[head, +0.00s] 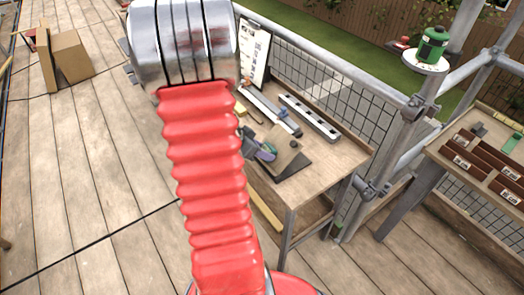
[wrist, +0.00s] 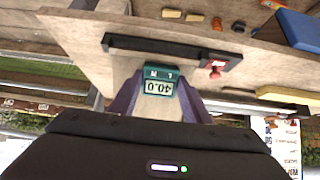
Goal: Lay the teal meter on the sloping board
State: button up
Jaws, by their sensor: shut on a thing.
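The teal meter (wrist: 160,76) is between the purple fingers of my gripper (wrist: 157,92) in the wrist view. Its display shows upside down and reads 40.0. My gripper is shut on it. In the head view my gripper (head: 259,148) is over the workbench, close to the tan sloping board (head: 289,139), which stands by a dark plate. The meter is largely hidden there. In the wrist view a dark strip with a red knob (wrist: 215,70) lies just beyond the meter. I cannot tell whether the meter touches any surface.
The workbench (head: 335,158) also holds a metal level (head: 309,117) and a long rail. A clipboard stands behind. A scaffold rail and mesh run along its back. A second bench at right holds brown tiles (head: 468,160). A green canister (head: 432,43) stands on a round plate. Cartons stand far left.

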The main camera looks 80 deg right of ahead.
jog(key=shift+w+a+f, duration=0.15)
jog(key=shift+a+f, duration=0.05)
dwell(0.6)
jog(key=o, duration=1)
jog(key=v, duration=0.7)
dwell(0.3)
dwell(0.7)
